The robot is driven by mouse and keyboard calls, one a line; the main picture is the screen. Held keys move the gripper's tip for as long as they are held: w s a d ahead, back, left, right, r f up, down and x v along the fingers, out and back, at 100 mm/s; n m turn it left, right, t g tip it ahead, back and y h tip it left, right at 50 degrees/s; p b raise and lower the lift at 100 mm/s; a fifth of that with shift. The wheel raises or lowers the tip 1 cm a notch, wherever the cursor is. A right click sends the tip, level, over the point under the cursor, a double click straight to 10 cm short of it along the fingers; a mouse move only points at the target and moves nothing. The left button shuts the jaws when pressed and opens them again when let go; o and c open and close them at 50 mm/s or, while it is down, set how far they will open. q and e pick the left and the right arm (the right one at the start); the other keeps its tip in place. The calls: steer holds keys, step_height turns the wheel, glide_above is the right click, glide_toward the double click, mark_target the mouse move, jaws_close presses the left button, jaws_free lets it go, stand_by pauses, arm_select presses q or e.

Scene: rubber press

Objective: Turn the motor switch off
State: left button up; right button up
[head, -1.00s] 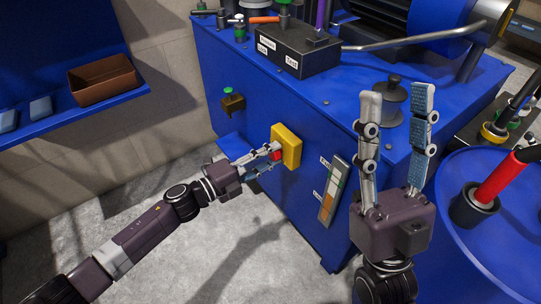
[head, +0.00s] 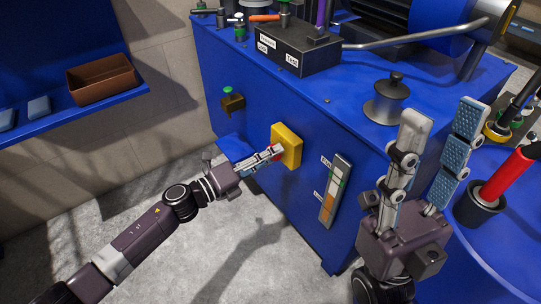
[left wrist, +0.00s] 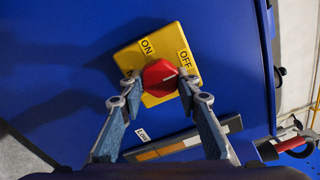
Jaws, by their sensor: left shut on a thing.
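The motor switch is a yellow box (head: 291,139) on the front of the blue machine, and it also shows in the left wrist view (left wrist: 163,40). Its red knob (left wrist: 159,77) has a white mark pointing right, slightly below the OFF label (left wrist: 185,58). The ON label (left wrist: 147,46) is at the upper left. My left gripper (head: 274,152) is shut on the red knob, with one finger at each side in the left wrist view (left wrist: 158,82). In the head view its fingers partly hide the knob. My right gripper (head: 443,116) is open and empty, raised before the machine's right side.
A level gauge (head: 336,190) is on the machine front right of the switch. A green-topped button (head: 230,92) is to its left. A black label box (head: 291,48) and a metal weight (head: 384,101) stand on top. A blue drum (head: 500,240) stands at right.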

arm_select(q)
steer(key=shift+f, duration=0.1)
steer(key=o, duration=1.2)
steer(key=shift+c, duration=0.2)
steer(key=v, duration=1.2)
